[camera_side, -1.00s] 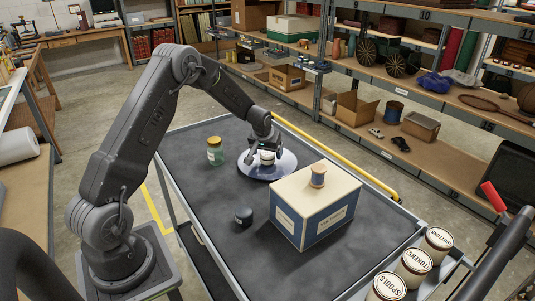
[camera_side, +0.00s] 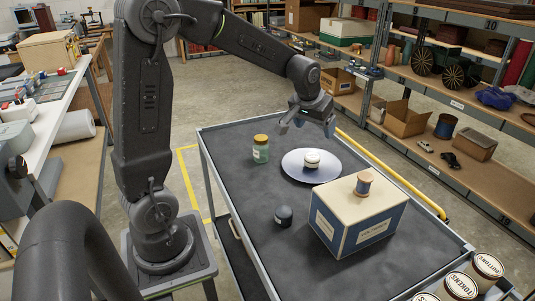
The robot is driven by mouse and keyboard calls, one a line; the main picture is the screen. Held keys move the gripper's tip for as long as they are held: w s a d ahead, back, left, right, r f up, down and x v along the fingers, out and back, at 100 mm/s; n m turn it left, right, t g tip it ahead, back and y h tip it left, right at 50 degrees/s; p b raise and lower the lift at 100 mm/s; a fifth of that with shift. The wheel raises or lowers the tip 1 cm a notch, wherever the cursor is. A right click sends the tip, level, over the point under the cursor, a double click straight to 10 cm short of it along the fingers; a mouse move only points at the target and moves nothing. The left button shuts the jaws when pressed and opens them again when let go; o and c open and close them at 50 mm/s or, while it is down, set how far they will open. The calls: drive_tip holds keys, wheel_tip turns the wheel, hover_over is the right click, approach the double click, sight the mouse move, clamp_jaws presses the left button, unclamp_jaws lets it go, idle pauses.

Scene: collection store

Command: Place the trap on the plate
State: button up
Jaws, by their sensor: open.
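The plate (camera_side: 294,171) is round and pale blue-grey. It lies flat on the dark trolley top. A small, squat white round thing with a darker band, which I take to be the trap (camera_side: 312,159), sits upright on the plate, right of its middle. My gripper (camera_side: 307,127) is above the plate, with its fingers spread and nothing between them. There is a clear gap between the fingers and the trap.
A green jar with a yellow lid (camera_side: 261,149) stands left of the plate. A small dark round pot (camera_side: 284,215) stands nearer. A blue and cream box (camera_side: 358,222) with a spool (camera_side: 363,183) on top is to the right. Labelled tins (camera_side: 459,285) stand at the near right corner.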

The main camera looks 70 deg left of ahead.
drive_tip(key=s+d+r+m+h, duration=0.1)
drive_tip(key=s+d+r+m, duration=0.1)
drive_tip(key=s+d, duration=0.5)
drive_tip(key=s+d+r+m+t+h, duration=0.1)
drive_tip(key=s+d+r+m, duration=0.2)
drive_tip(key=s+d, duration=0.5)
drive_tip(key=s, duration=0.6)
drive_tip(key=shift+s, duration=0.4)
